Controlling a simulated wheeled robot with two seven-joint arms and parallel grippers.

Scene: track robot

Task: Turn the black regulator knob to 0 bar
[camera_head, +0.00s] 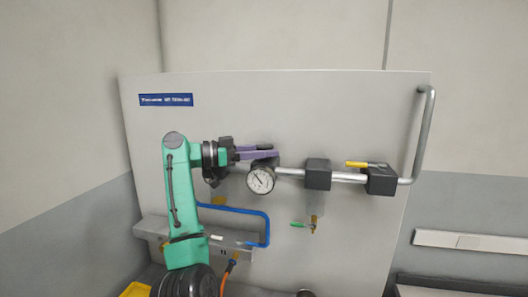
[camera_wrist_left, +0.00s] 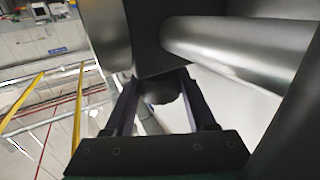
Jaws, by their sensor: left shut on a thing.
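My left gripper (camera_head: 262,152) reaches in from the left at the panel, its purple fingers beside the pipe's left end. The round pressure gauge (camera_head: 261,180) hangs just below the fingertips; its small scale is too blurred to read. In the left wrist view the two fingers (camera_wrist_left: 160,82) are shut on a dark rounded part, the black regulator knob (camera_wrist_left: 162,92), seen only in part. The dark regulator body (camera_wrist_left: 130,35) is close beyond the fingertips. In the head view the knob is hidden by the gripper. My right gripper is not in view.
The metal pipe (camera_head: 345,177) runs right from the regulator through a black block (camera_head: 317,174) to a yellow-handled valve (camera_head: 357,164), then bends up. A green-handled valve (camera_head: 298,224) sits below. A blue hose (camera_head: 266,228) loops near the grey ledge (camera_head: 150,228).

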